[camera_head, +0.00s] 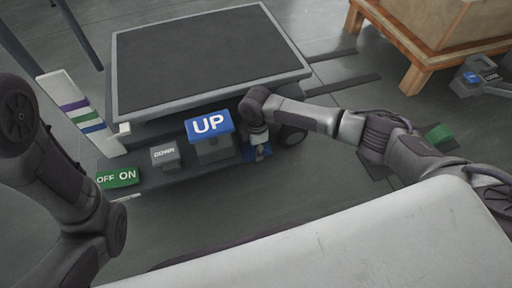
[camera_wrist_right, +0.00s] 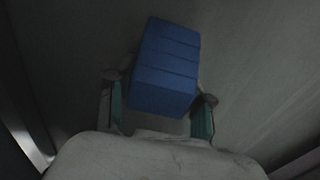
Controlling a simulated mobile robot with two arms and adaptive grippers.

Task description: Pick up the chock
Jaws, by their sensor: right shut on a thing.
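The blue chock (camera_wrist_right: 166,68) is a ridged block between the two fingers of my right gripper (camera_wrist_right: 160,112) in the right wrist view. The gripper is shut on it, with a finger on each side. In the head view my right gripper (camera_head: 259,150) points down beside the lift's front edge, just right of the UP pedal. Only bits of the blue chock (camera_head: 249,156) show there, around the fingers. My left arm shows at the left, but its gripper is out of view.
The lift table (camera_head: 205,60) has a blue UP pedal (camera_head: 209,124), a grey DOWN pedal (camera_head: 165,154) and a green OFF/ON switch (camera_head: 118,178) in front. A green block (camera_head: 439,135) lies behind my right arm. A wooden pallet (camera_head: 415,60) with a box stands back right.

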